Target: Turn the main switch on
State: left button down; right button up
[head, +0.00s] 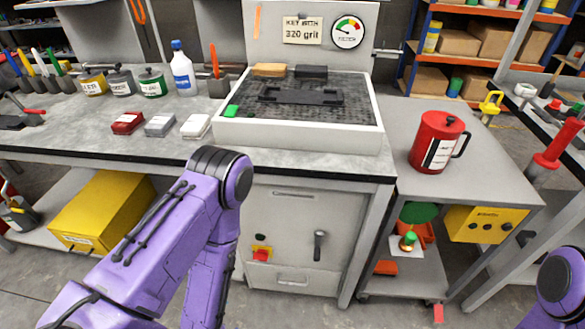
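Above the cabinet stands a white-framed tray (300,135) with a dark mesh bed. A red canister (438,141) stands on the side table at right. A yellow box with black knobs (487,224) hangs below it. A yellow bin (103,212) sits on the lower left shelf.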

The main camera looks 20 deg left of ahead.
aim_at(261, 255)
jog(key=u, duration=1.3)
jog(key=i, duration=0.15)
jog(key=z, duration=0.25)
